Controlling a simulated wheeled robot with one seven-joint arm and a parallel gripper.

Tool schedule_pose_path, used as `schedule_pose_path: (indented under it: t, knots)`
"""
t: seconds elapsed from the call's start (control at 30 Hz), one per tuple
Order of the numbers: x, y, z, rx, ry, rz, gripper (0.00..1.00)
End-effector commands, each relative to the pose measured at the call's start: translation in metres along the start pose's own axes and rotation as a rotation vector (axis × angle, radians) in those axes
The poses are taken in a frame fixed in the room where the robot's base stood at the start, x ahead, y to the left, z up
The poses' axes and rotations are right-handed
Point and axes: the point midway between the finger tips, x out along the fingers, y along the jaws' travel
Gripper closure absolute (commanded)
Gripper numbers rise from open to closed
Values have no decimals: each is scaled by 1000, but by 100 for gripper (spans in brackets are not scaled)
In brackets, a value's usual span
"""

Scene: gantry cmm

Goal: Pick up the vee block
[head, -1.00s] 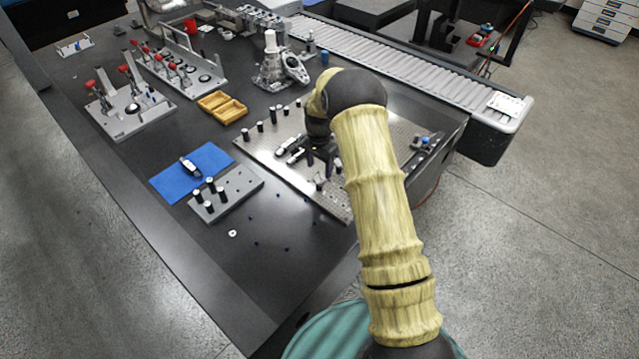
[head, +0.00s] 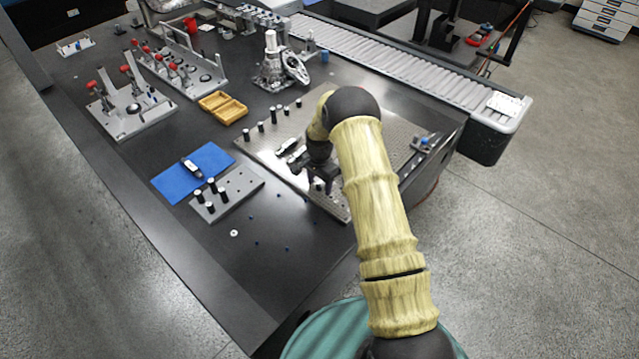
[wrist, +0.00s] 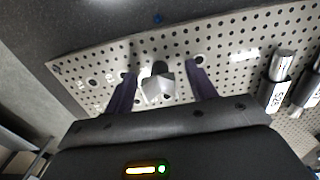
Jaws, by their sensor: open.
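The vee block (wrist: 158,88) is a small, pale metallic block on the perforated plate. In the wrist view it sits between the two dark fingers of my gripper (wrist: 163,80), with space on both sides. A dark part shows at its far top. In the head view my gripper (head: 322,178) is low over the near part of the plate, and the block is largely hidden beneath and beside it. The fingers are apart and hold nothing.
The perforated plate (wrist: 220,50) carries labelled black-and-silver pieces (wrist: 275,82) to the right of my gripper. Black posts (head: 261,126) stand along its left edge. A blue mat (head: 218,157) and a small pegged plate (head: 240,185) lie to the left.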

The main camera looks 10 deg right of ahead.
Motion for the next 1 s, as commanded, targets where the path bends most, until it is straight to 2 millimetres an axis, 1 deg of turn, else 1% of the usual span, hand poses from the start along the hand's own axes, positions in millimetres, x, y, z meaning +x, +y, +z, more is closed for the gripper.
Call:
schedule_pose_path:
  t: [0.47, 0.5, 0.67, 0.7, 0.77, 1.0]
  knots:
    - [0, -1, 1, -1, 0, 0, 44]
    - [0, -1, 1, -1, 0, 0, 46]
    - [0, -1, 1, -1, 0, 0, 77]
    - [0, -1, 1, -1, 0, 0, 85]
    - [0, -1, 1, -1, 0, 0, 95]
    - [-1, -1, 0, -1, 1, -1, 95]
